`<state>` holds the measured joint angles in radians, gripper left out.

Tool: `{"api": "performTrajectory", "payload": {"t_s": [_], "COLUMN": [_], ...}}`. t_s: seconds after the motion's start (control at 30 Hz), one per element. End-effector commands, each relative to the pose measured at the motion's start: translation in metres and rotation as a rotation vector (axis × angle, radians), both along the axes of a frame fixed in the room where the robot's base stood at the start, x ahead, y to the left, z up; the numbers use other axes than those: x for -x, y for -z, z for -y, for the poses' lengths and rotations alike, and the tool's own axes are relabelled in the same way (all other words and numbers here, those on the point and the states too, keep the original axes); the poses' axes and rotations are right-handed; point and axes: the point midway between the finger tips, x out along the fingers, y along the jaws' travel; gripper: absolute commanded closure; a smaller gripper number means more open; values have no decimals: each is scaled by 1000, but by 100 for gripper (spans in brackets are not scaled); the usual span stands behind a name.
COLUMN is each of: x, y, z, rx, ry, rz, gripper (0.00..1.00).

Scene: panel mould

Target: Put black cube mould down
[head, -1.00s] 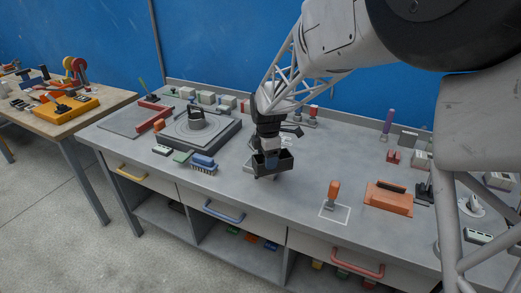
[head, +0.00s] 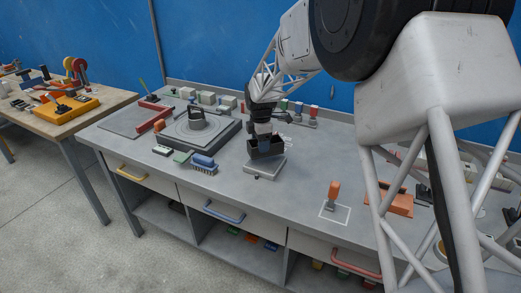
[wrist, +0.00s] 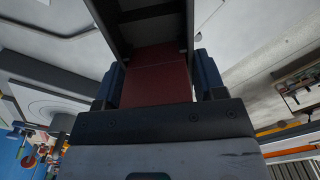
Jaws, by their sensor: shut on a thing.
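The black cube mould (head: 267,149) is a dark open-topped box. My gripper (head: 263,136) is shut on it from above. The mould hangs close over a light grey square plate (head: 264,170) on the workbench; I cannot tell whether it touches the plate. In the wrist view the dark mould walls (wrist: 148,14) stand beyond my gripper (wrist: 155,78), with a dark red surface between the two blue-grey fingers. The underside of the mould is hidden.
A blue brush (head: 203,161) and a dark turntable unit (head: 197,128) are to the left. An orange-handled tool (head: 332,193) stands in a white outline to the right. Small coloured pieces stand behind. The bench (head: 290,195) is clear in front.

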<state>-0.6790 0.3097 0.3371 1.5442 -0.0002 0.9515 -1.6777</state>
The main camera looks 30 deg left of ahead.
Motion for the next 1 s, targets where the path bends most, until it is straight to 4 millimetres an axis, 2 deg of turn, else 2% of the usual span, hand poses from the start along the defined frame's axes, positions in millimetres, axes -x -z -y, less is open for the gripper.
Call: {"api": "performTrajectory", "payload": {"t_s": [0.33,0.7,1.0], "x": [0,0,0], "y": [1,32,34], "z": [0,0,0], "rx": [-1,-1,-1], "ry": [0,0,0], "rz": [1,1,1], "gripper": [65,65,65]}}
